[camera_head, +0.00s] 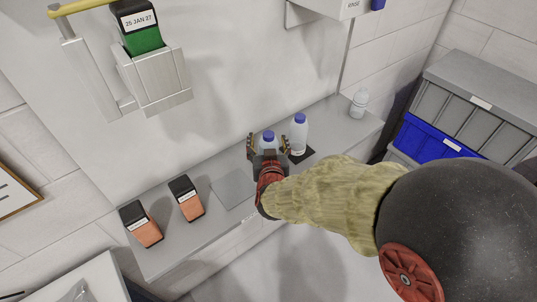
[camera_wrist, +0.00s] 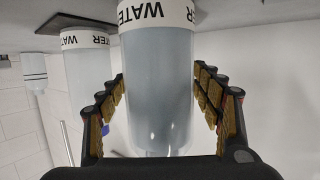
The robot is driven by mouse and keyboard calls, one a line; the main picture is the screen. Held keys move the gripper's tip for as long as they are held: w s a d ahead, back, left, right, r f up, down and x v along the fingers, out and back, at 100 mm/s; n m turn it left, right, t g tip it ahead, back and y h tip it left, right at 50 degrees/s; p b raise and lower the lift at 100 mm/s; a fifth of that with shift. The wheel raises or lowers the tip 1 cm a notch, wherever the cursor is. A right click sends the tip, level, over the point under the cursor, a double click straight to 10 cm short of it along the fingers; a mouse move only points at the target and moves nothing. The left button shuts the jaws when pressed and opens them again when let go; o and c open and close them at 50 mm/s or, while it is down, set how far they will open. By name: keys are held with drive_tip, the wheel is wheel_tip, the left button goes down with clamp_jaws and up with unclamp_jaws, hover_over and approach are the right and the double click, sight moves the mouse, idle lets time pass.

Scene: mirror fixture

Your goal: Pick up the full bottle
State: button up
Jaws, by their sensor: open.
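A clear bottle with a blue cap (camera_head: 268,136) stands on the grey shelf. My gripper (camera_head: 267,145) is open, with one finger on each side of it. In the wrist view, which is upside down, this bottle (camera_wrist: 157,85) has a white WATER label and grey-blue contents reaching most of the visible body. A gap shows between the bottle and the right finger; contact on the left is unclear. A second WATER bottle (camera_head: 299,135) stands just right of it on a dark mat, and looks paler in the wrist view (camera_wrist: 88,75). My gripper hides the near bottle's lower part in the head view.
A third, smaller bottle (camera_head: 359,103) stands at the shelf's right end. A wall holder (camera_head: 153,78) carries a green container. Grey and blue crates (camera_head: 441,141) are stacked right.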

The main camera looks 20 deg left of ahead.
drive_tip(key=shift+c, duration=1.2)
clamp_jaws()
drive_tip(key=shift+w, duration=0.1)
